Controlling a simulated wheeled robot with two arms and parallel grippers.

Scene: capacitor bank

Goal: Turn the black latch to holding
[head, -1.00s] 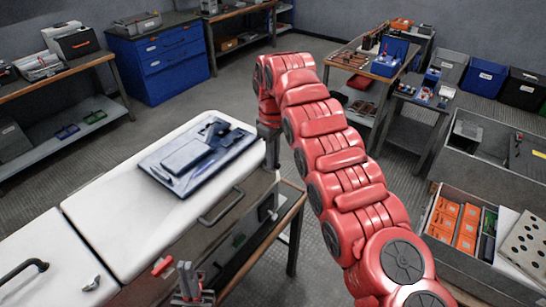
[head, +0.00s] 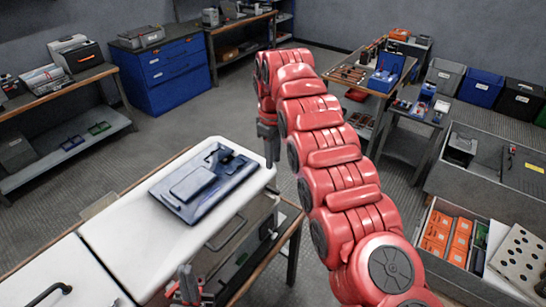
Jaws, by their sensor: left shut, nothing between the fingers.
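A dark blue-grey plate (head: 185,208) lies on a white top (head: 138,245) left of centre. It carries a raised flat block (head: 192,184) and, near its far end, a small black piece (head: 222,156) that looks like the black latch. Its exact turn is too small to read. My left gripper (head: 187,292) is low in the picture, at the near side of the white top, shut and apart from the plate. My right gripper (head: 269,152) hangs down from the red arm just right of the white top's far corner. Its fingers are too dark to tell open from shut.
A handle bar (head: 226,234) runs along the near side of the white unit, and a black handle (head: 50,293) is on the white part at lower left. A grey bin with orange boxes (head: 448,232) stands at right. Floor is clear behind the white top.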

